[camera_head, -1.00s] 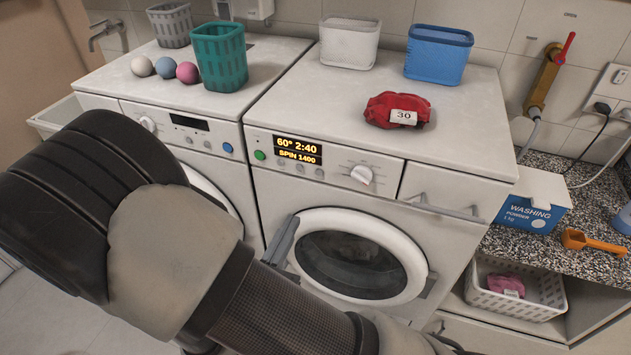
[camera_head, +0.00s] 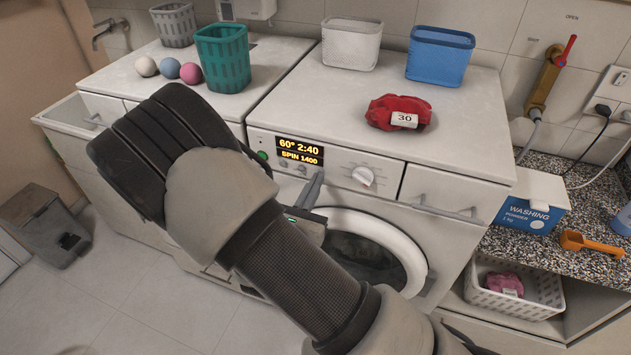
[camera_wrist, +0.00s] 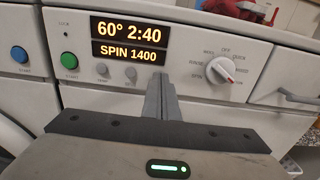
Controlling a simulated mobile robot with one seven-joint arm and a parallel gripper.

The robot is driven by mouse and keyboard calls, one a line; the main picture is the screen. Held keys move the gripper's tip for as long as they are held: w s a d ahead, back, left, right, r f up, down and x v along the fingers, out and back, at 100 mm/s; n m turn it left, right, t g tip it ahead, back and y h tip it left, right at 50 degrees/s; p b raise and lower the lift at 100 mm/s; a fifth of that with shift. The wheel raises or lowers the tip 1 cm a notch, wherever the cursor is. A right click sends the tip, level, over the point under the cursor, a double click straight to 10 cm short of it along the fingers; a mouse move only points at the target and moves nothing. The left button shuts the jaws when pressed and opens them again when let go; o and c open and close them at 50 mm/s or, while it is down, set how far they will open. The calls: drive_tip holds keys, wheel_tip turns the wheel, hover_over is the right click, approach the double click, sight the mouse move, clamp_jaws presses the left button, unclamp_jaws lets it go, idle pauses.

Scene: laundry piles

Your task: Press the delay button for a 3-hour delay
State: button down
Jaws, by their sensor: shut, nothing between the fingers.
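The right-hand washing machine's control panel has a lit display (camera_head: 299,150) reading 60° 2:40 and SPIN 1400. It also shows in the wrist view (camera_wrist: 129,41). Below it, two small grey buttons show in the wrist view, a left one (camera_wrist: 102,69) and a right one (camera_wrist: 131,73). Their labels are too small to read surely. A third grey button, seen earlier right of these, is hidden behind my fingers. My gripper (camera_head: 317,178) is shut and empty, its fingertips (camera_wrist: 162,77) in front of that spot. I cannot tell whether they touch the panel.
A green start button (camera_wrist: 68,60) lies left of the grey buttons, and a programme dial (camera_wrist: 219,71) lies right of my fingers. The round door (camera_head: 405,250) is below. A red cloth (camera_head: 385,111) labelled 30 and two baskets are on top.

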drive_tip(key=shift+w+d, duration=0.1)
drive_tip(key=shift+w, duration=0.1)
drive_tip(key=shift+w+d+r, duration=0.2)
drive_tip(key=shift+w+d, duration=0.05)
drive_tip(key=shift+w, duration=0.35)
drive_tip(key=shift+a, duration=0.1)
